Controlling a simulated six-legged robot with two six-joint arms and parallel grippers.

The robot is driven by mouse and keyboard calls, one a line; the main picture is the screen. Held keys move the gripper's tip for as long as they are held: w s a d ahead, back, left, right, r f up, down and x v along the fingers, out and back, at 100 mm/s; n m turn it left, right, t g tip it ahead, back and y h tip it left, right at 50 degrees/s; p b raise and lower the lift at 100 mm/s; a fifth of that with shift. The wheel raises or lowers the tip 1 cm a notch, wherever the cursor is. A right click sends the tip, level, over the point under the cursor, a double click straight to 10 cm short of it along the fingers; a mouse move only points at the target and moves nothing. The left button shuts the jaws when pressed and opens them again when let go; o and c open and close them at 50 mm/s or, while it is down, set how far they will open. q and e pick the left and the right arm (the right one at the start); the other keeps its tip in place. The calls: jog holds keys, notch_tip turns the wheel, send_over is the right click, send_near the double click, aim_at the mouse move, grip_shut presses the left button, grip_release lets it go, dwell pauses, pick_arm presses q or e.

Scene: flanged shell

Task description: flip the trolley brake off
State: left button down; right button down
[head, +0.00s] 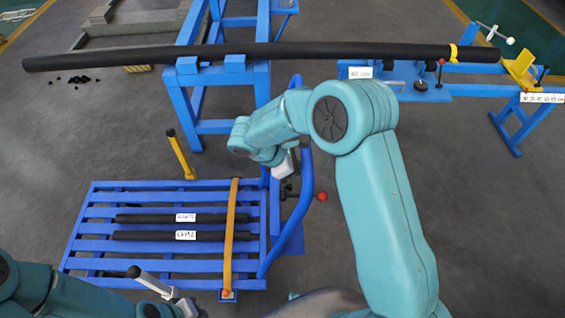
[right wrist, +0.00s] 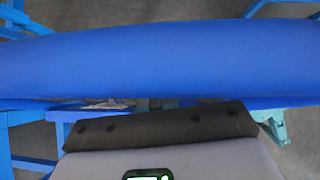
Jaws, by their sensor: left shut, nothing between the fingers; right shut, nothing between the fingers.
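The blue slatted trolley (head: 150,265) stands at lower left in the head view, with its curved blue push handle (head: 304,180) on its right side. A small dark lever with a red ball (head: 322,196), which looks like the brake, sticks out right of that handle. My right gripper (head: 286,166) is shut and empty close to the handle, a little above and left of the red ball. In the right wrist view the handle (right wrist: 150,62) crosses in front of the grey gripper; the lever cannot be made out there. My left gripper (head: 186,304) is shut and empty at the trolley's near edge.
Two dark labelled bars (head: 185,218) lie on the trolley beside an orange strap (head: 231,235). A yellow post (head: 181,155) stands at its far side. A long black pipe (head: 300,51) rests on blue stands behind.

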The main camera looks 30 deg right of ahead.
jog(key=v, duration=1.6)
jog(key=shift+b, duration=0.3)
jog(key=shift+a, duration=0.1)
